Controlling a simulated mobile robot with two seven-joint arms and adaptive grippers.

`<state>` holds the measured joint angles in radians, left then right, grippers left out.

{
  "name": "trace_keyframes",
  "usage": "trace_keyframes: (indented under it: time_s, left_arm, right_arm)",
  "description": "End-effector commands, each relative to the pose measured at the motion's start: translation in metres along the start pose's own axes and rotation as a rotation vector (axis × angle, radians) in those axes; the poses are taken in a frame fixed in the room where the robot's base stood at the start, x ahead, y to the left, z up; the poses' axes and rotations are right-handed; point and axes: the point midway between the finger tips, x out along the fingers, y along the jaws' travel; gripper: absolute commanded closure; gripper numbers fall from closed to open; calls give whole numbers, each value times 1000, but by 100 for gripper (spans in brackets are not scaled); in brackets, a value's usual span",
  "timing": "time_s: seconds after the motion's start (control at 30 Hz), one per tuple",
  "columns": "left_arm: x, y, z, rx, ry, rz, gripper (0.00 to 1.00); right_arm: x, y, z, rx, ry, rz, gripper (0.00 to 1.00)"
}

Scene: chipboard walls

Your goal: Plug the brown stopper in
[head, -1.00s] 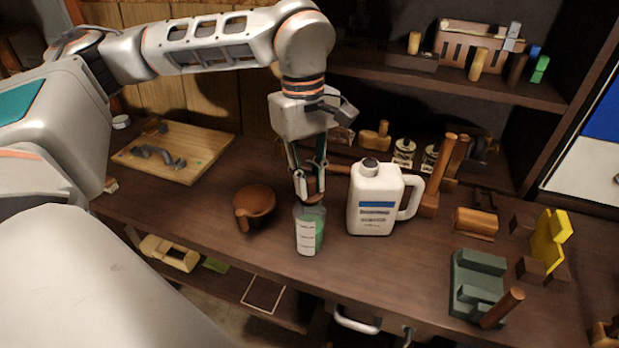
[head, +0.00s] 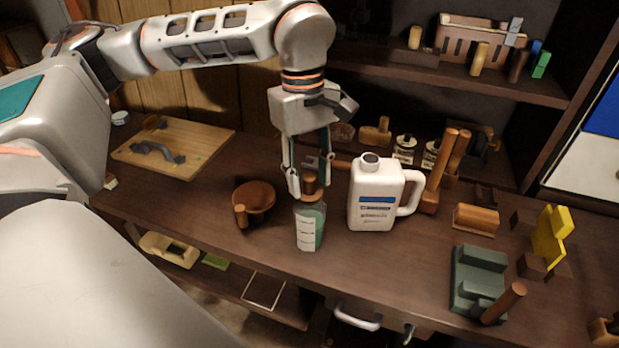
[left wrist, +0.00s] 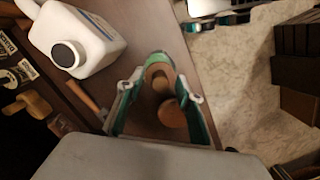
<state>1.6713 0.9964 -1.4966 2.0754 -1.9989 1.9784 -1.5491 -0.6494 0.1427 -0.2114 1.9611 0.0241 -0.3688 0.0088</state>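The brown stopper (head: 311,186) sits upright at the mouth of a clear beaker-like bottle (head: 308,228) with a white label and green liquid. How deep it sits in the mouth cannot be told. My left gripper (head: 309,182) points down over the bottle, its fingers spread on either side of the stopper with a visible gap. In the left wrist view the open fingers (left wrist: 166,92) stand apart around brown round shapes and the green bottle rim. My right gripper is not in view.
A white jug (head: 375,195) stands close to the right of the bottle. A brown bowl-like pot (head: 254,198) with a handle stands to the left. A wooden board (head: 172,150) lies at the far left. A green block holder (head: 478,280) is at the front right.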

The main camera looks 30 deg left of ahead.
Motion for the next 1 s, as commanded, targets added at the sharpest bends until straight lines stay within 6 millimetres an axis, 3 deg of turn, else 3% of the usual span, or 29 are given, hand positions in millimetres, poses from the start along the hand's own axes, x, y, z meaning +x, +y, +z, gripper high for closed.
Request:
trace_keyframes:
  time_s: [0.5, 0.7, 1.0]
  left_arm:
    - [-96, 1, 0, -2, 2, 4, 64]
    - [-110, 0, 0, -1, 0, 0, 64]
    - [-112, 0, 0, -1, 0, -1, 64]
  right_arm:
    - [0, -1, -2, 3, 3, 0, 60]
    - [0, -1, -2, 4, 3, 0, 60]
    - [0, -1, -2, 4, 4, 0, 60]
